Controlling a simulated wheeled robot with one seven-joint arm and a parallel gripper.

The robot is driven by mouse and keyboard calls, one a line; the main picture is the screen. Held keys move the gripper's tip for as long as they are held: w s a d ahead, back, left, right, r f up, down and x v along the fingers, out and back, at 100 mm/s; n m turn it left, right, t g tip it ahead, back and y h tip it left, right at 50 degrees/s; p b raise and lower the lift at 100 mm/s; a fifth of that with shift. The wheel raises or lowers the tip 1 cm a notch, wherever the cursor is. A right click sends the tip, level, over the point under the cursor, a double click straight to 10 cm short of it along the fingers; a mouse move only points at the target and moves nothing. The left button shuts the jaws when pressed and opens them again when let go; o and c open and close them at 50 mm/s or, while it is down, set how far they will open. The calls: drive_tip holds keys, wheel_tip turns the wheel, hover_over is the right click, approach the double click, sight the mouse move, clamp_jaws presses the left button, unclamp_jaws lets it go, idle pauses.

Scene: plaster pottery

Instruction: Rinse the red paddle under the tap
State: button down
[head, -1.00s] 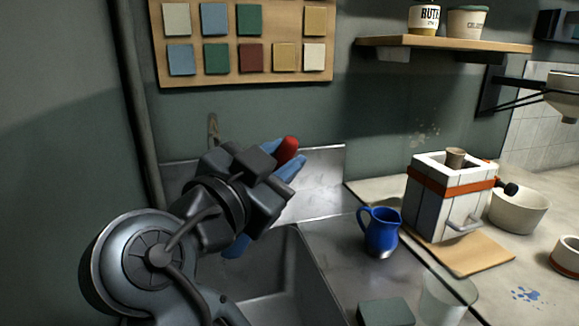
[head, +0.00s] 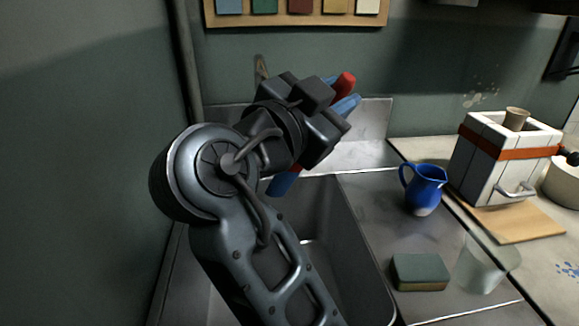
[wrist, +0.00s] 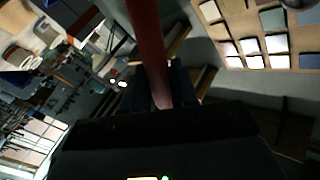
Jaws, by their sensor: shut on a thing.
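My gripper (head: 343,92) is over the back of the metal sink, its blue fingers shut on the red paddle (head: 346,82). One red end shows between the fingers in the head view. In the wrist view, the red paddle (wrist: 148,45) runs up from the jaws to the top edge. A blue piece with a red edge (head: 284,183) shows below the gripper; I cannot tell what it is. A tarnished metal piece (head: 262,68), perhaps the tap, rises behind the gripper; the rest of it is hidden. No water is visible. The sink (head: 345,255) is partly covered by my arm.
A blue jug (head: 424,189), a green-topped sponge (head: 419,271) and a clear glass (head: 487,262) stand right of the sink. A white strapped box (head: 503,160) stands on a wooden board (head: 520,225) further right. A board of coloured tiles (head: 300,14) hangs above.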

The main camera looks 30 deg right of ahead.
drive_tip(key=shift+a, duration=0.1)
drive_tip(key=shift+s+a+b, duration=0.25)
drive_tip(key=shift+a+b, duration=0.1)
drive_tip(key=shift+a, duration=0.1)
drive_tip(key=shift+w+d, duration=0.1)
drive_tip(key=shift+d, duration=0.1)
idle(0.3)
drive_tip(key=shift+w+d+b, duration=0.15)
drive_tip(key=shift+d+b, duration=0.2)
drive_tip(key=shift+a, duration=0.1)
